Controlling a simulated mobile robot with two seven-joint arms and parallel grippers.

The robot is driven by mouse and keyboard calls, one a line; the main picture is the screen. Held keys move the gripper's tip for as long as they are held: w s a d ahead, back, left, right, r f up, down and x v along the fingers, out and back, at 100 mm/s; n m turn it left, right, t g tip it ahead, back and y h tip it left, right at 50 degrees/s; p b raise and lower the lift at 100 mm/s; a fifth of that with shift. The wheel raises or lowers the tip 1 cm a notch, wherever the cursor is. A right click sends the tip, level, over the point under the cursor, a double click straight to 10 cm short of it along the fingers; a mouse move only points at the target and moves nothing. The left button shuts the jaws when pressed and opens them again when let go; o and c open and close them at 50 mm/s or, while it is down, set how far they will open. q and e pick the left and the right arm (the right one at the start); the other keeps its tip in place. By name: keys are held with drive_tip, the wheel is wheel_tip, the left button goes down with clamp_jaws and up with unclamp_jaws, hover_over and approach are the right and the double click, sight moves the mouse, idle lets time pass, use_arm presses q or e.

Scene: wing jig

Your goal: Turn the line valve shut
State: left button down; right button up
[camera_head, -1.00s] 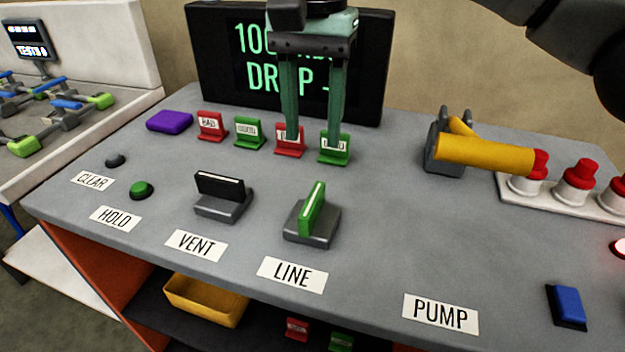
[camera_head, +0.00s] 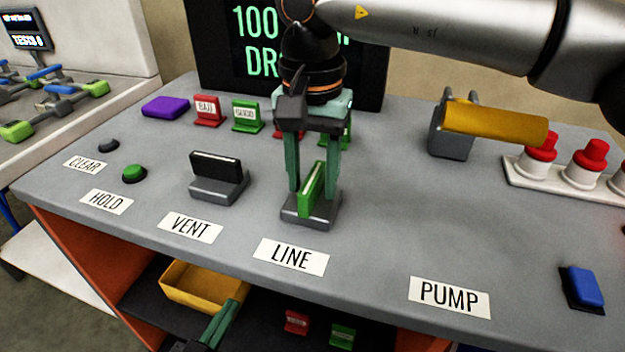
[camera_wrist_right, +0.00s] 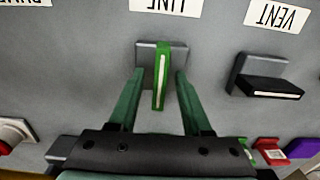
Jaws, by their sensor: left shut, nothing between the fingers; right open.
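The line valve has a green handle (camera_head: 311,189) with a pale stripe, on a grey base (camera_head: 311,217) behind the LINE label. The handle points roughly front to back. My right gripper (camera_head: 313,188) reaches down over it, open, one finger on each side. In the right wrist view the green handle (camera_wrist_right: 161,76) stands between the fingertips of my right gripper (camera_wrist_right: 158,74), with a gap on both sides. My left gripper (camera_head: 225,318) shows only partly at the bottom edge of the head view, shut and empty, in front of the console.
The black VENT valve (camera_head: 217,168) stands left of the line valve. Red and green tags (camera_head: 247,116) stand behind, two partly hidden by my right gripper. A yellow pump lever (camera_head: 495,124) is at the right. A yellow bin (camera_head: 200,287) sits on the shelf below.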

drive_tip(key=shift+f, duration=0.2)
clamp_jaws()
idle(0.3)
